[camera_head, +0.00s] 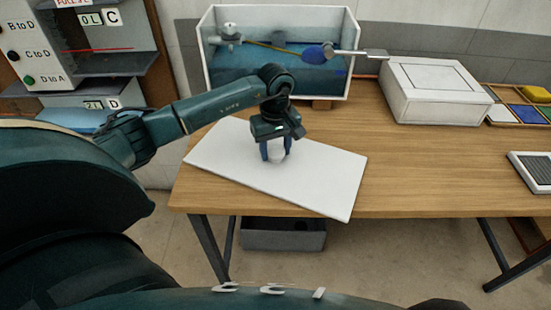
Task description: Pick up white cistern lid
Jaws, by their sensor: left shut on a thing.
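The white cistern lid (318,177) is a flat rectangular slab at the left front of the wooden table. It lies at an angle, and its front corner reaches past the table's front edge. My left gripper (276,158) points down over the middle of the lid, with its blue fingers shut on a small pale knob there. I cannot tell whether the lid is touching the table or slightly above it. My right gripper is not in view.
An open white cistern (225,78) with a float, rod and blue water stands behind the lid. A white box (433,90) stands right of it, near a tray of coloured blocks (527,112) and a grey ribbed item (535,170). A dark bin (283,235) is below. The table's middle right is clear.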

